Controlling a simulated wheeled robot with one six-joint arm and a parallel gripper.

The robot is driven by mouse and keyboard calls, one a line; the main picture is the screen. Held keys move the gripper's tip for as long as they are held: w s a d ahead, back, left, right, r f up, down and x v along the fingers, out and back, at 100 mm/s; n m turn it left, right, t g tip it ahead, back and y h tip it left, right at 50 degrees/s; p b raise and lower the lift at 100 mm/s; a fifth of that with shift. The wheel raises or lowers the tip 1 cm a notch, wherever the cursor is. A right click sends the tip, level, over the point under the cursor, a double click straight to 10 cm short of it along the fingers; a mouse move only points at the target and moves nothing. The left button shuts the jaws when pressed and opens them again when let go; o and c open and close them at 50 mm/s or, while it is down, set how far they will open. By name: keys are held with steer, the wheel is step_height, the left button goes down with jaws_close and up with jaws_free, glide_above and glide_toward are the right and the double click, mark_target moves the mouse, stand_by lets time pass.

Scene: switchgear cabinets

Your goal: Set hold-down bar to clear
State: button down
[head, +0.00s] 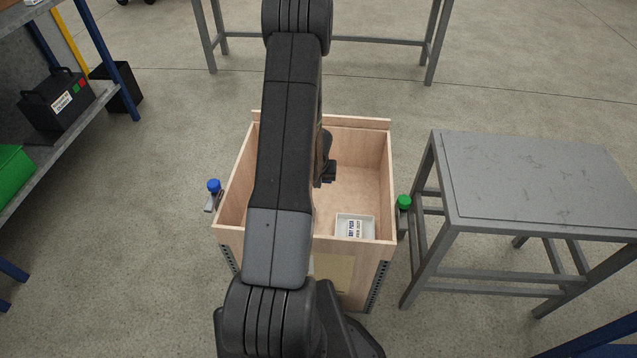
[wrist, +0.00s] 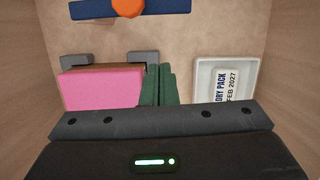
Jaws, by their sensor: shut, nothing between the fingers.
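In the wrist view, a dark blue bar (wrist: 105,10) with a round orange knob (wrist: 130,7) lies across the box floor at the top edge. It looks like the hold-down bar; its upper part is cut off. A pink block (wrist: 100,88) is below it, beside two grey brackets (wrist: 143,58). My gripper (wrist: 158,72) has its dark green fingers together, empty, just right of the pink block and apart from the bar in the picture. In the head view my gripper (head: 325,175) is inside the wooden box, mostly behind my arm. The bar and block are hidden there.
The open wooden box (head: 384,237) has walls close around my gripper. A white tray (head: 369,219) with a DRY PACK packet (wrist: 228,90) is at its right. A blue knob (head: 214,186) and a green knob (head: 404,202) flank the box. A grey table (head: 540,180) stands right.

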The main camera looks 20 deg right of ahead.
steer(key=p+v, duration=0.2)
steer(key=v, duration=0.3)
steer(key=shift+f, duration=0.1)
steer(key=shift+f, duration=0.1)
